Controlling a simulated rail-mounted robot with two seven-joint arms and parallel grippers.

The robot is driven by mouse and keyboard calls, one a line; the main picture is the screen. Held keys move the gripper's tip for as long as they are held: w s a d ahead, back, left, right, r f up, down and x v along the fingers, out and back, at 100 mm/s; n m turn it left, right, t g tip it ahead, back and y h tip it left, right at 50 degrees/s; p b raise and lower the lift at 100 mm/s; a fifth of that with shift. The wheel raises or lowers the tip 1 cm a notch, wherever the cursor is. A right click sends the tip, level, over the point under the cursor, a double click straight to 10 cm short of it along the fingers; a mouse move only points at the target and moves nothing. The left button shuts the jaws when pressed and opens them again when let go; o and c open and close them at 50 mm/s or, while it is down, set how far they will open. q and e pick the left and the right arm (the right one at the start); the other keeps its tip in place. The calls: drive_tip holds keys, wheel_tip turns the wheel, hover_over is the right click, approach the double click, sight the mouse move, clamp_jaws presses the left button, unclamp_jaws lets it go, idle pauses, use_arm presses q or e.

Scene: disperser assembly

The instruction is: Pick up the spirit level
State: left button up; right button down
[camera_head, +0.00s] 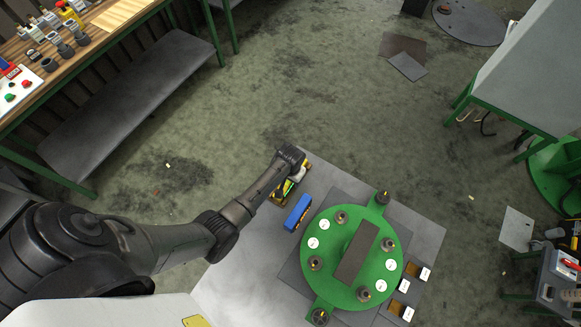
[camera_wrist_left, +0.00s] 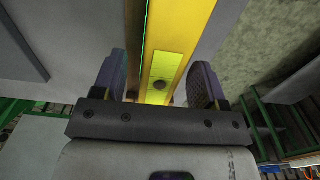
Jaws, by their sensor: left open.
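The spirit level (camera_wrist_left: 165,60) is a long yellow bar with a bright green-lit edge. In the left wrist view it runs from the top of the picture down between the two fingers of my left gripper (camera_wrist_left: 157,84). The fingers are apart on either side of it, with a visible gap at least on the left. In the head view, yellow and green parts of the level (camera_head: 283,190) show beside and below my left gripper (camera_head: 292,172), at the grey tabletop's upper left edge. The wrist hides some of the level. My right gripper is not in view.
A blue block (camera_head: 298,213) lies just right of the level. A green round fixture (camera_head: 332,270) with several dark posts and a brown bar stands on the grey table (camera_head: 240,270). A wooden bench (camera_head: 105,45) with small parts is at upper left. Open floor lies beyond the table.

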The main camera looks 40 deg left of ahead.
use_arm(q)
drive_tip(key=shift+f, duration=0.35)
drive_tip(key=c, duration=1.2)
drive_tip(key=shift+r, duration=0.15)
